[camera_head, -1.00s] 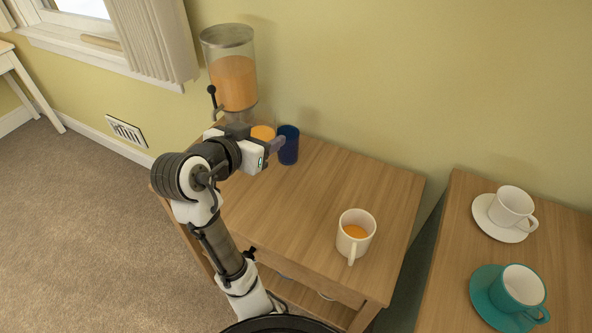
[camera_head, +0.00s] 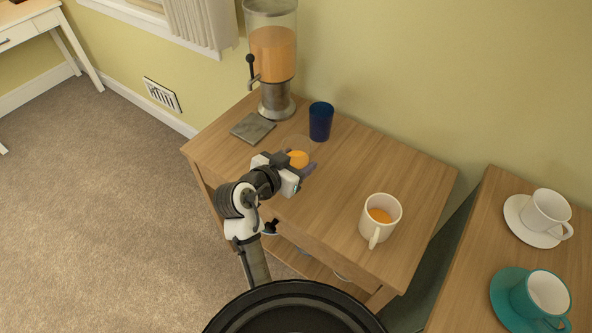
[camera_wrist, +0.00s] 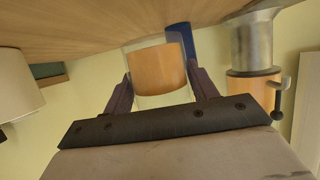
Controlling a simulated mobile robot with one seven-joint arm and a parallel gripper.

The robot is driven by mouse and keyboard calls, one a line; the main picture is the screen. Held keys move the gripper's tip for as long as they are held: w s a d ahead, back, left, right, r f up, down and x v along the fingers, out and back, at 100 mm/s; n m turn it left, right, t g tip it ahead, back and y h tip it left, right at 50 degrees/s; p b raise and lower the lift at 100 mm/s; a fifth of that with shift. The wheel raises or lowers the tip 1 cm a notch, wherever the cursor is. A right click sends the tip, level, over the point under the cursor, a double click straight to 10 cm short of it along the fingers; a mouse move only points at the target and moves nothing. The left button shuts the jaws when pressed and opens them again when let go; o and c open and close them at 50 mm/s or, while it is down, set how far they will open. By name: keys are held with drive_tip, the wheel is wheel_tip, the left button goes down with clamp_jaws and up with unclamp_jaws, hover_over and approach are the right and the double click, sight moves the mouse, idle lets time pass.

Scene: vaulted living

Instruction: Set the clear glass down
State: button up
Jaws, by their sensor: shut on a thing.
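The clear glass (camera_head: 298,158), with orange liquid in it, is between the fingers of my gripper (camera_head: 297,165), which is shut on it. It is over the left part of the wooden table (camera_head: 335,190). The upside-down wrist view shows the glass (camera_wrist: 158,75) between both dark fingers, with the tabletop (camera_wrist: 75,25) at the top of the picture. I cannot tell whether its base touches the table. My gripper hides part of the glass in the head view.
A blue cup (camera_head: 320,121), a drink dispenser (camera_head: 274,60) and a grey square coaster (camera_head: 252,128) stand behind the glass. A white mug (camera_head: 380,217) with orange drink is to the right. The table between glass and mug is clear. White (camera_head: 546,212) and teal (camera_head: 540,297) cups stand on another table.

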drive_tip(key=shift+f, duration=2)
drive_tip(key=shift+f, duration=0.2)
drive_tip(key=o, duration=1.4)
